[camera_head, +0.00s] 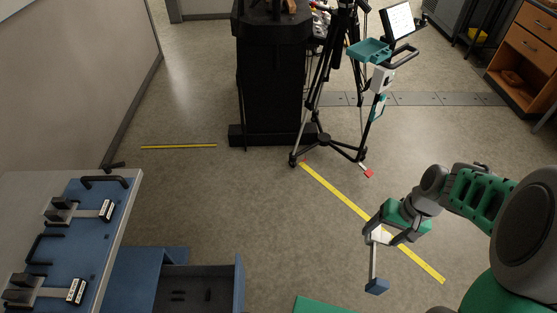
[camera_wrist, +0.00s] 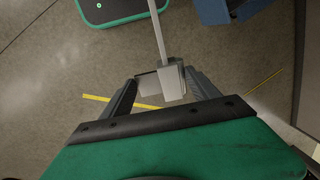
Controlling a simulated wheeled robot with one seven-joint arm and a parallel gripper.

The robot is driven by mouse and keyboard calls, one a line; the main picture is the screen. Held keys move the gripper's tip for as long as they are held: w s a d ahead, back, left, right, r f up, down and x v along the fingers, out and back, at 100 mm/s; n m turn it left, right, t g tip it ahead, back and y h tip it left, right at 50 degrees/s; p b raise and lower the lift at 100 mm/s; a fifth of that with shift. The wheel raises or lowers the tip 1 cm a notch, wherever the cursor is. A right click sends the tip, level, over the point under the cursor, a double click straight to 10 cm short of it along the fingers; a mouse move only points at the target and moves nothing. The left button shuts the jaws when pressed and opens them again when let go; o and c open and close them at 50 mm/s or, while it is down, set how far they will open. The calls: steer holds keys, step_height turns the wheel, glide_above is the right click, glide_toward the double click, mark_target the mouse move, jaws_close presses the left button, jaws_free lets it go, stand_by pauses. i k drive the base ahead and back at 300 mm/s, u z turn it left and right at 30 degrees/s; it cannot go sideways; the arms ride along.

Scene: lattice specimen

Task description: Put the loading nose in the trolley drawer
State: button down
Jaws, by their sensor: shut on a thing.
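My gripper (camera_head: 377,237) hangs over the floor at the right in the head view, shut on a pale grey piece with a thin stem. I take this for the loading nose (camera_head: 374,262). Its stem hangs down to a small blue block. In the wrist view the grey end (camera_wrist: 172,84) sits between the fingers and the stem runs up out of the frame. The trolley drawer (camera_head: 239,283) is open at the bottom of the head view, well left of my gripper. Its dark inside shows a few small slots; its near part is cut off.
The trolley's blue top (camera_head: 85,225), at the lower left, carries black handles and labelled fixtures. A black tripod (camera_head: 325,140) and a dark machine column (camera_head: 270,85) stand at the back. Floor between the drawer and my gripper is mostly clear, with yellow tape (camera_head: 350,208) nearby.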

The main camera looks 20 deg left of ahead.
mark_target(201, 295)
steer(key=i, duration=1.85)
steer(key=z, duration=3.75)
steer(key=k, duration=1.55)
steer(key=z, duration=0.7)
